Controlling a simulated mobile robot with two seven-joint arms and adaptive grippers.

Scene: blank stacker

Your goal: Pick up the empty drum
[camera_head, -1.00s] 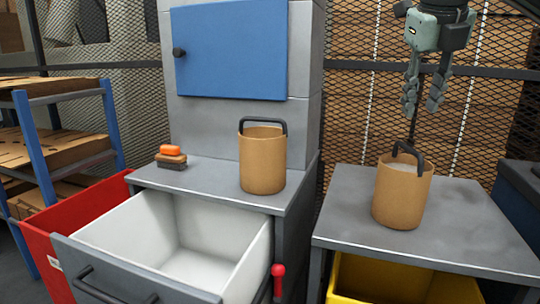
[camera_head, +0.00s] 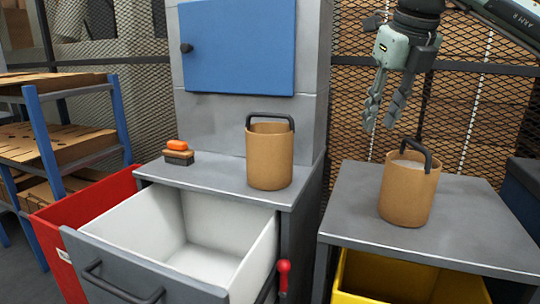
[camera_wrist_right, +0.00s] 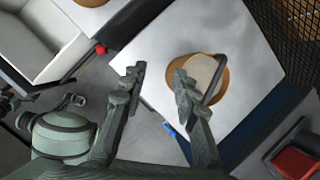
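Two tan drums with dark arched handles are in view. One drum (camera_head: 269,160) stands upright on the grey cabinet top; its visible inside wall is tan, and its bottom is hidden. The other drum (camera_head: 406,194) stands upright on the right table; a pale grey surface shows inside its rim. It also shows in the right wrist view (camera_wrist_right: 217,92), with the pale surface inside it. My right gripper (camera_head: 379,127) is open and empty, above and slightly left of the right drum, apart from it. It also shows in the right wrist view (camera_wrist_right: 157,78). My left gripper is not in view.
The grey cabinet's white-lined drawer (camera_head: 190,240) is open. An orange-topped brush (camera_head: 178,152) lies on the cabinet top. A yellow bin (camera_head: 400,280) is under the right table (camera_head: 470,228). A red bin (camera_head: 85,205) and shelves stand left. Mesh fencing is behind.

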